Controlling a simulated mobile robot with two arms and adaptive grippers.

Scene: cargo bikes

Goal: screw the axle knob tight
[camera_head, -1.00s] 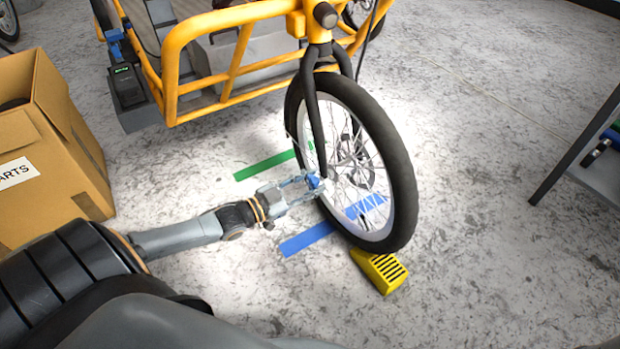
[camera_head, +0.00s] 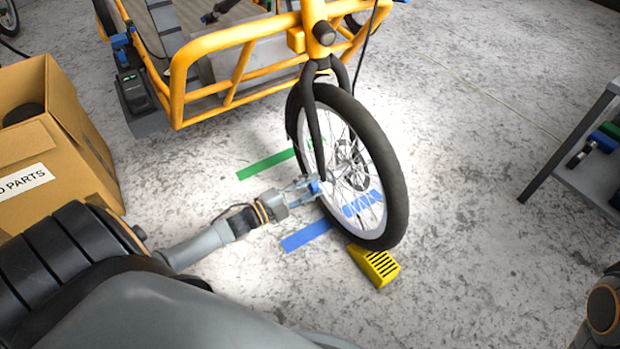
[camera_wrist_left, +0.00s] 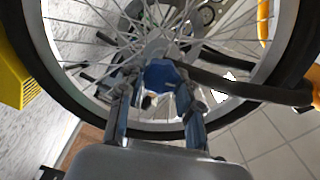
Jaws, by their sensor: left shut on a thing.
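The blue axle knob (camera_head: 314,186) is at the hub end of the front wheel (camera_head: 398,185), at the foot of the black fork (camera_head: 314,130). In the left wrist view the knob (camera_wrist_left: 162,74) lies between my finger tips, in front of the hub and spokes. My left gripper (camera_head: 309,186) reaches in from the left, low over the floor, and is shut on the knob. The knob's thread is hidden. Part of my right arm shows at the lower right edge, but its gripper is out of view.
A yellow wheel chock (camera_head: 375,265) touches the tyre's lower front. A cardboard parts box (camera_head: 60,150) stands at the left. The yellow bike frame (camera_head: 230,45) is behind. A grey shelf (camera_head: 590,180) stands at the right. Green tape (camera_head: 265,164) and blue tape (camera_head: 306,235) mark the floor.

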